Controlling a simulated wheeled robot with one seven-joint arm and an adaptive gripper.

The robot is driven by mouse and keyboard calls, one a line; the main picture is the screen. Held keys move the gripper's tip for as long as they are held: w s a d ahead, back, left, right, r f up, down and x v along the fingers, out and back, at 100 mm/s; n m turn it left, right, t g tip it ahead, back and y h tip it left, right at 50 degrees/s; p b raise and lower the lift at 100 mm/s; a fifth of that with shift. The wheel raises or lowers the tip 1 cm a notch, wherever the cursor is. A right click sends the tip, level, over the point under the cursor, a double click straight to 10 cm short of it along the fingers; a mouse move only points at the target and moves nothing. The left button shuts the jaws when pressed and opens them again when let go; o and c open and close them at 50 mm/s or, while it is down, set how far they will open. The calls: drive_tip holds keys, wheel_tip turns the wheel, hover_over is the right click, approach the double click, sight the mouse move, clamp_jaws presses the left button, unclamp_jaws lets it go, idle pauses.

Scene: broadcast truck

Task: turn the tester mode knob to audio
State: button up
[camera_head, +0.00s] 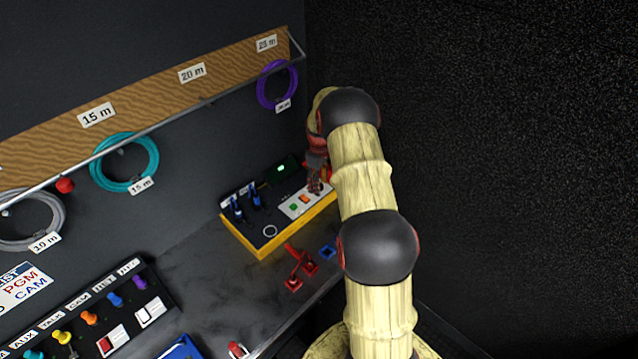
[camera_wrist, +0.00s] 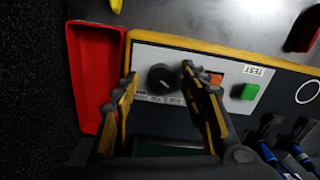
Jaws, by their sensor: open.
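The tester is a black box with a yellow rim (camera_head: 262,252) on the desk's far end. Its mode knob (camera_wrist: 162,77), round and black with a short white pointer mark, sits on the white panel (camera_wrist: 185,55) in the wrist view. Small labels (camera_wrist: 165,99) beside the knob are too small to read surely. My gripper (camera_wrist: 158,74) is open, with one fingertip on either side of the knob; I cannot tell whether they touch it. In the head view my gripper (camera_head: 316,182) is over the tester's right end and hides the knob.
An orange square (camera_wrist: 215,79) and a green button (camera_wrist: 248,91) labelled TEST are right of the knob in the wrist view. A red tray (camera_wrist: 91,80) lies left. Blue plugs (camera_head: 256,199) stand in the tester. A dark wall (camera_head: 500,150) is to the right.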

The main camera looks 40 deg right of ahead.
wheel_tip(320, 180, up, 12)
idle(0.6)
idle(0.5)
